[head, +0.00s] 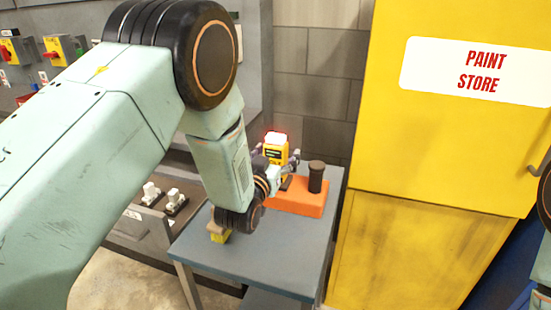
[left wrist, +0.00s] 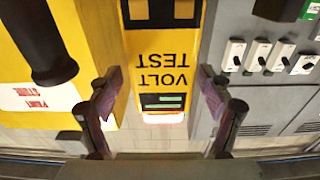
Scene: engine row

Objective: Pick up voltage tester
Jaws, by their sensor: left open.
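The voltage tester (head: 275,151) is yellow with a pale top and a red glow, and stands upright at the orange block (head: 298,203) on the grey table. My left gripper (head: 278,166) is at the tester, its fingers spread to either side. In the left wrist view the tester (left wrist: 163,68) appears upside down, with "VOLT TEST" lettering and green display bars. It lies between the open fingers of my left gripper (left wrist: 159,80), with a visible gap on each side. The tester's lower part is partly hidden by the gripper in the head view. My right gripper is not in view.
A dark cylinder (head: 316,178) stands on the orange block close to the tester's right. A small yellow-and-tan object (head: 219,233) is at the table's left edge. The yellow paint store cabinet (head: 425,160) stands right of the grey table (head: 270,255). The table's front is clear.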

